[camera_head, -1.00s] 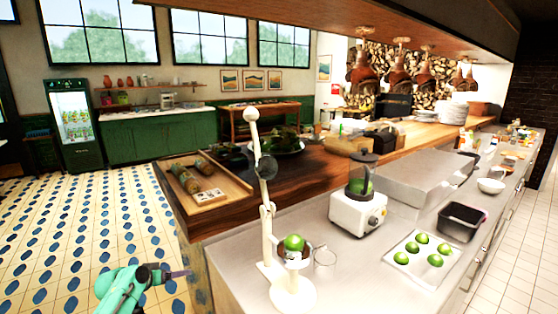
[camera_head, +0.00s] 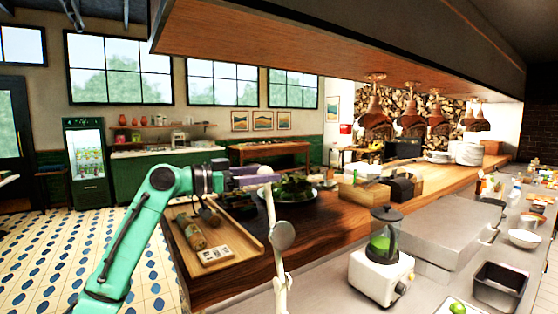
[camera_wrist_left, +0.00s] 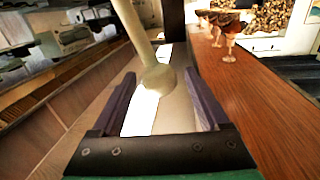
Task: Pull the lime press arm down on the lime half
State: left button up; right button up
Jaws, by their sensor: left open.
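The lime press arm (camera_head: 274,205) is a cream rod standing nearly upright from a round grey joint (camera_head: 283,236) in the head view. Its ball-shaped tip (camera_head: 265,170) is at the fingers of my left gripper (camera_head: 262,179). The press base and the lime half are below the head view's edge and out of sight. My right gripper is not in view.
A blender (camera_head: 382,262) stands on the steel counter right of the press. A black bin (camera_head: 500,284) and a lime (camera_head: 457,308) are at the lower right.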

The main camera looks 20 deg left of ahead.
pick_arm(q)
jog(key=p+x, duration=0.1)
jog(key=x, duration=0.3)
jog(key=shift+c, duration=0.3)
grip_shut()
dwell(1.1)
